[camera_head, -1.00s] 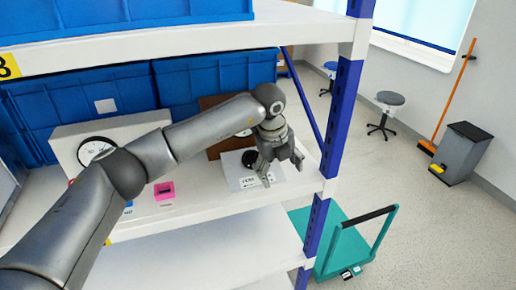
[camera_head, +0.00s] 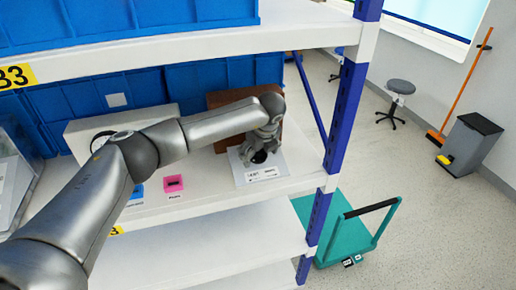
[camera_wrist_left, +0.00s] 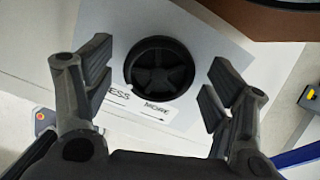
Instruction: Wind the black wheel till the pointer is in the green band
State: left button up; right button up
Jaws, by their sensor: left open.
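The black wheel (camera_head: 260,157) is a round knob on a light plate (camera_head: 268,176) on the shelf. In the left wrist view the wheel (camera_wrist_left: 160,68) shows a star-shaped top, with "MORE", partly hidden "LESS" lettering and an arrow beside it. My left gripper (camera_head: 256,152) is over the wheel. In the wrist view its fingers (camera_wrist_left: 158,80) are open, one on each side of the wheel, with gaps between. A white box with a round dial (camera_head: 98,138) stands at the left. My arm covers most of the dial, so pointer and green band are hidden. My right gripper is out of view.
A brown panel (camera_head: 218,100) stands behind the wheel. A pink item (camera_head: 174,184) and a blue item lie on the shelf (camera_head: 205,185) to its left. Blue bins (camera_head: 150,93) fill the back. A blue upright (camera_head: 345,110) bounds the shelf at right.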

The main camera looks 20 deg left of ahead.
pick_arm(q)
jog(key=shift+w+f, duration=0.1)
jog(key=shift+f, duration=0.15)
jog(key=c, duration=1)
